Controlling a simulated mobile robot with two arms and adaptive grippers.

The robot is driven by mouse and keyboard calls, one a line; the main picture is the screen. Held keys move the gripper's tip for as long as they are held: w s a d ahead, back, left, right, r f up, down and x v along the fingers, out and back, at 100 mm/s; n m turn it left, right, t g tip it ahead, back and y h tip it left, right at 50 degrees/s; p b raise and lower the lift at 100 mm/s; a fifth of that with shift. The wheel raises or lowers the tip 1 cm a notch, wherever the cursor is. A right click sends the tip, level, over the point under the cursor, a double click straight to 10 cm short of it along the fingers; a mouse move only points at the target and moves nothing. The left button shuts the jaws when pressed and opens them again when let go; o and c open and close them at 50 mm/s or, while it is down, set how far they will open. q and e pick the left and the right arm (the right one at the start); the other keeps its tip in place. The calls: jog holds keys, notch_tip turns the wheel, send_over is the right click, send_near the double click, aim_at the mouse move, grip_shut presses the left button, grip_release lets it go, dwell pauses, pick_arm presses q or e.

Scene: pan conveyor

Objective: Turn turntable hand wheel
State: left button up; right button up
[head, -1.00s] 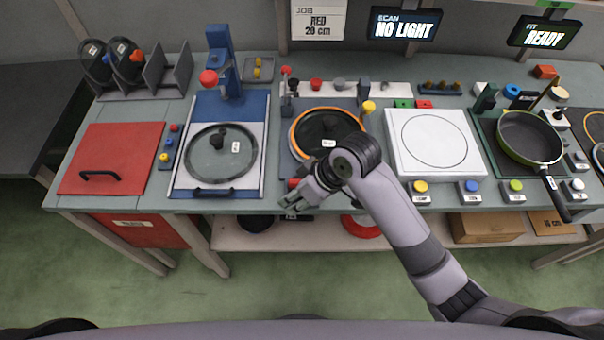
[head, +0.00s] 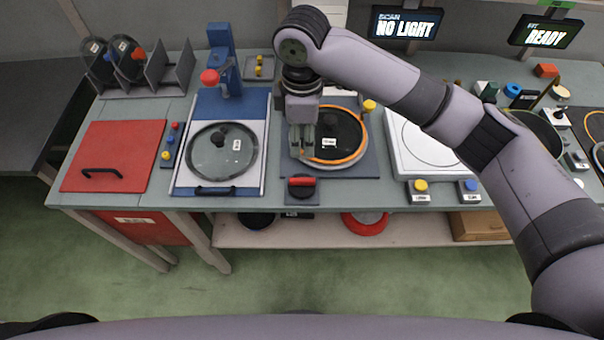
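The hand wheel (head: 301,192), a dark disc with a red grip bar across it, sits at the front edge of the turntable station. The turntable bears a dark round pan (head: 340,130) with an orange rim and a white label. My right gripper (head: 301,152) points down above the left part of this station, behind the hand wheel in the picture and apart from it. Its fingers hide the left side of the orange rim. The fingers look close together, but whether they are shut is unclear. My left gripper is out of view.
On the left are a blue press (head: 224,75) with a glass lid (head: 221,150) and a red panel (head: 112,155). A white plate (head: 400,155) stands to the right, partly hidden by my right arm. The floor before the bench is clear.

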aim_at(302, 179)
notch_tip(302, 179, down, 15)
jog(key=shift+f+p, duration=0.15)
jog(key=shift+p, duration=1.05)
grip_shut()
